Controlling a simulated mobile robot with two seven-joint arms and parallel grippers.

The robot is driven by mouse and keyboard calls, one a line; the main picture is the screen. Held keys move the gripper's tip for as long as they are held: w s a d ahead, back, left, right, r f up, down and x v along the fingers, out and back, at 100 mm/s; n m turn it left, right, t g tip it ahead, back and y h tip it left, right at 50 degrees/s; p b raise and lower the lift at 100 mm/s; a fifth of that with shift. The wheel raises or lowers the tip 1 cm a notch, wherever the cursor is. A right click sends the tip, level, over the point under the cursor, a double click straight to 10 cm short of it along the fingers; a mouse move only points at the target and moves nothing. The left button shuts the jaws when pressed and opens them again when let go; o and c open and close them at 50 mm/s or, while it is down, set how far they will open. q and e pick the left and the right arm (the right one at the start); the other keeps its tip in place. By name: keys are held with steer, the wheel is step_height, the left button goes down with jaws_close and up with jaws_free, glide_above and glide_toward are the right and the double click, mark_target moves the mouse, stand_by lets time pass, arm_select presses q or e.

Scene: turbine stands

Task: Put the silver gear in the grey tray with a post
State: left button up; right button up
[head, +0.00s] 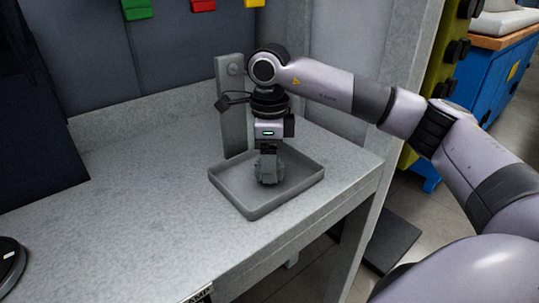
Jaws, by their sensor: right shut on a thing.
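The grey tray (233,199) lies on the grey workbench near its right edge. An upright grey post (231,110) with a round knob near its top stands at the tray's back left. My right gripper (268,155) points straight down over the tray. It is shut on a small grey metal piece, which looks like the silver gear (270,174), inside the tray's outline. The fingers hide part of the gear, and I cannot tell whether it touches the tray floor. My left gripper is out of view.
Green, red and yellow bins (137,9) hang above. A blue cabinet (490,80) stands at the far right.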

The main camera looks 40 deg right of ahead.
steer(key=shift+f, duration=0.35)
steer(key=shift+f, duration=0.3)
steer(key=o, duration=1.7)
steer(key=shift+o, duration=0.2)
steer(key=shift+r+p, duration=2.6)
steer(key=shift+r, duration=0.95)
steer(key=shift+f, duration=0.1)
